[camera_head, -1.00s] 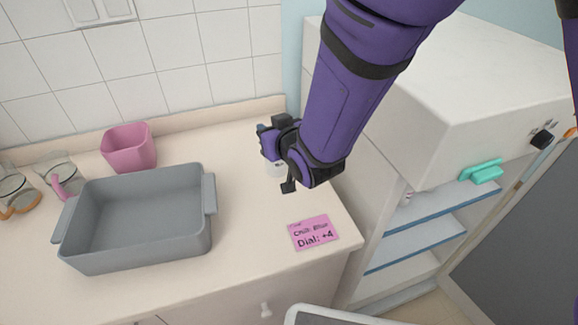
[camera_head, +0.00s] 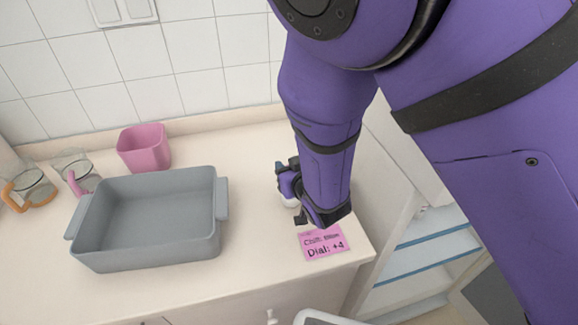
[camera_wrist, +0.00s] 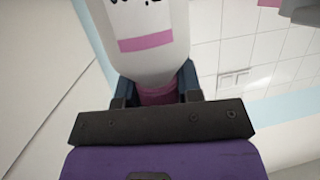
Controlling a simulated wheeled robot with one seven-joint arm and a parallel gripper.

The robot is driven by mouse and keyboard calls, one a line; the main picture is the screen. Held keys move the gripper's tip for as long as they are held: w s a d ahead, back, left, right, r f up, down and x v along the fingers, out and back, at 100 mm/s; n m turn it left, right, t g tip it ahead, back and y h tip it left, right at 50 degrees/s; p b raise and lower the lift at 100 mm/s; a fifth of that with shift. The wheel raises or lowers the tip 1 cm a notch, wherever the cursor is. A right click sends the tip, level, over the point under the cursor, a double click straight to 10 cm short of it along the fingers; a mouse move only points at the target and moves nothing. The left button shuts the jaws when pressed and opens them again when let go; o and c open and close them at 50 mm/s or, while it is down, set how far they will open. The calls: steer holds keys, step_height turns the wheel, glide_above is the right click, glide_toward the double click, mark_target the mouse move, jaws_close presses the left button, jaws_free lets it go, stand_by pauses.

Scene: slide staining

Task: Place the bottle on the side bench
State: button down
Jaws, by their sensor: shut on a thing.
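The bottle (camera_wrist: 148,35) is white with a pink band, dark lettering and a pink neck. In the wrist view it fills the top middle, its neck between the two fingers of my gripper (camera_wrist: 156,92). In the head view my gripper (camera_head: 287,180) is over the right end of the cream bench (camera_head: 262,260), behind the pink note. Only a small white part of the bottle (camera_head: 290,202) shows there, below the fingers; my arm hides the rest. I cannot tell whether the bottle touches the bench top.
A grey tray (camera_head: 150,256) stands left of my gripper, with a pink cup (camera_head: 144,148) and glass mugs (camera_head: 28,187) beyond it. A pink note (camera_head: 322,242) lies near the bench's front right corner. Bare bench top separates tray and gripper. Open shelves (camera_head: 425,255) stand at right.

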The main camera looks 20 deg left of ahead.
steer(key=shift+f, duration=0.25)
steer(key=c, duration=0.8)
jaws_free()
steer(key=shift+r, duration=0.15)
